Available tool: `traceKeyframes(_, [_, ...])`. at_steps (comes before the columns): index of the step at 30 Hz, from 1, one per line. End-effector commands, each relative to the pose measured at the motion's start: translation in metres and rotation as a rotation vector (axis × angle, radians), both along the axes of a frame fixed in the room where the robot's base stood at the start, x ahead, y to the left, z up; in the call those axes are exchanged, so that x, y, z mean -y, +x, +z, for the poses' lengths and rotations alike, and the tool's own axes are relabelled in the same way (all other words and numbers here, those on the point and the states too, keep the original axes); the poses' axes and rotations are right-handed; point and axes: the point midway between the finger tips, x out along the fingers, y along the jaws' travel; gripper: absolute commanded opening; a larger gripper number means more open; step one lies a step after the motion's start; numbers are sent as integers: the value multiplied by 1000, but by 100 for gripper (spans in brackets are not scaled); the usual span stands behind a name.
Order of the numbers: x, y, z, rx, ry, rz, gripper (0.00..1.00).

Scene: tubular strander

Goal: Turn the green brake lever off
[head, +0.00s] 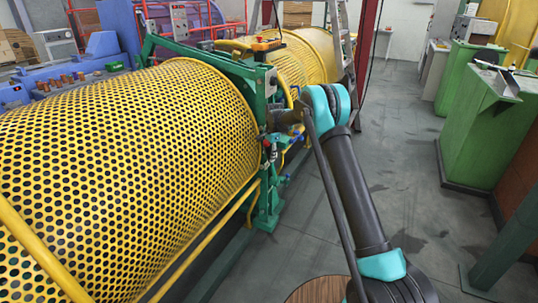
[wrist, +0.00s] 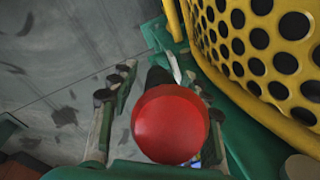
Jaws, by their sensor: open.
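In the wrist view a round red knob (wrist: 170,125) is large and close to the camera, between the two sides of my gripper (wrist: 158,82). A dark shaft and a pale strip show just behind the knob. The fingers stand apart on either side; I cannot tell whether they touch the lever. In the head view my gripper (head: 268,140) is at the green machine frame (head: 270,190) between the two yellow perforated guards. The green part of the brake lever is not clearly distinguishable there, being small and partly hidden by the arm.
The large yellow perforated guard (head: 130,150) fills the left of the head view; its edge (wrist: 265,50) is close on the right in the wrist view. Grey floor (head: 400,150) is open right of the arm. Green cabinets (head: 470,125) stand farther right.

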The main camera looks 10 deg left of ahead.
Motion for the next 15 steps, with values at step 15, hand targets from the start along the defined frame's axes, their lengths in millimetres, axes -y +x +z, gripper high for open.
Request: traceKeyframes(15, [0,0,0,0,0,0,14])
